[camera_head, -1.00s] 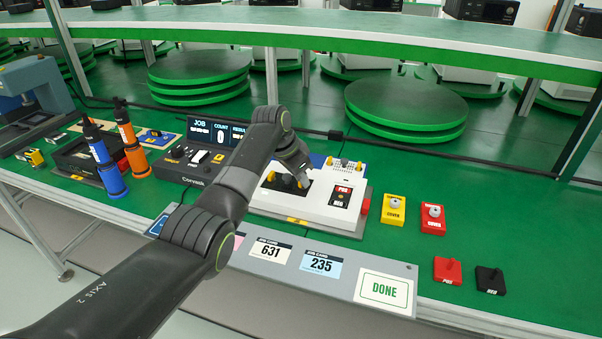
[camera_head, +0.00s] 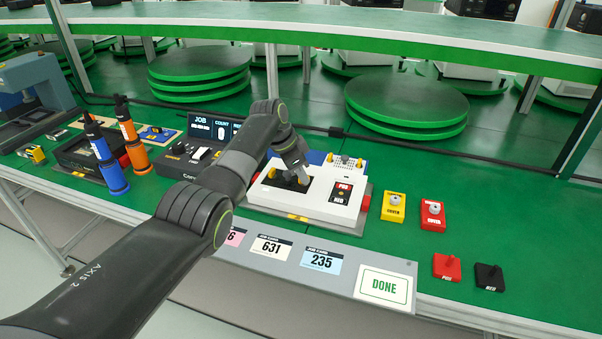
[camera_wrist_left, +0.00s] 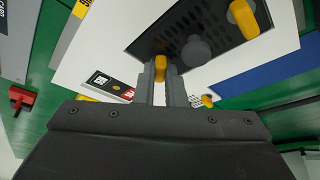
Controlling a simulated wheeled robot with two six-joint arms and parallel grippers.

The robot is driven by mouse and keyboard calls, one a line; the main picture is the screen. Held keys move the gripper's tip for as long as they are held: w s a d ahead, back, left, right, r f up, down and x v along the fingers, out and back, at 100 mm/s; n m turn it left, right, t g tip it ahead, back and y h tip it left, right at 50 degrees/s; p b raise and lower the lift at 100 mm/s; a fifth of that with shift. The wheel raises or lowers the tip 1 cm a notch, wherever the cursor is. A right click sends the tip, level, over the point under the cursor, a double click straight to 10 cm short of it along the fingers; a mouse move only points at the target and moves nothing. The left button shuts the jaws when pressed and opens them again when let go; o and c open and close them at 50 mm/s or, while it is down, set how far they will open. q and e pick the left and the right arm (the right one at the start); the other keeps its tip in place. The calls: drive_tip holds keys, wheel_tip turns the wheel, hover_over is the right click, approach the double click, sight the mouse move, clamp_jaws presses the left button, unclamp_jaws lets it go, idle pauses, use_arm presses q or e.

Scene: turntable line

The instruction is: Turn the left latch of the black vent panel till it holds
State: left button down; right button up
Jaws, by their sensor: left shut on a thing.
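The black vent panel (camera_wrist_left: 215,28) lies in the top of a white case (camera_head: 318,204). It has a grey knob (camera_wrist_left: 195,50) and two yellow latches. My left gripper (camera_wrist_left: 161,70) is shut on the yellow latch (camera_wrist_left: 160,62) at the panel edge nearer the POS/NEG block (camera_head: 342,191). The other yellow latch (camera_wrist_left: 243,18) stands free, across the panel. In the head view my left gripper (camera_head: 302,178) reaches down onto the panel's right part and hides some of it. My right gripper is not in view.
Yellow (camera_head: 393,207) and red (camera_head: 432,215) cover blocks stand right of the case, with red (camera_head: 447,267) and black (camera_head: 489,277) pieces nearer. A card rail (camera_head: 340,280) runs along the front. The green bench is clear far right.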

use_arm(q)
drive_tip(key=c, duration=1.5)
unclamp_jaws()
drive_tip(key=p+v, duration=0.1)
drive_tip(key=v, duration=1.6)
drive_tip(key=shift+r, duration=0.2)
drive_tip(key=shift+o, duration=0.5)
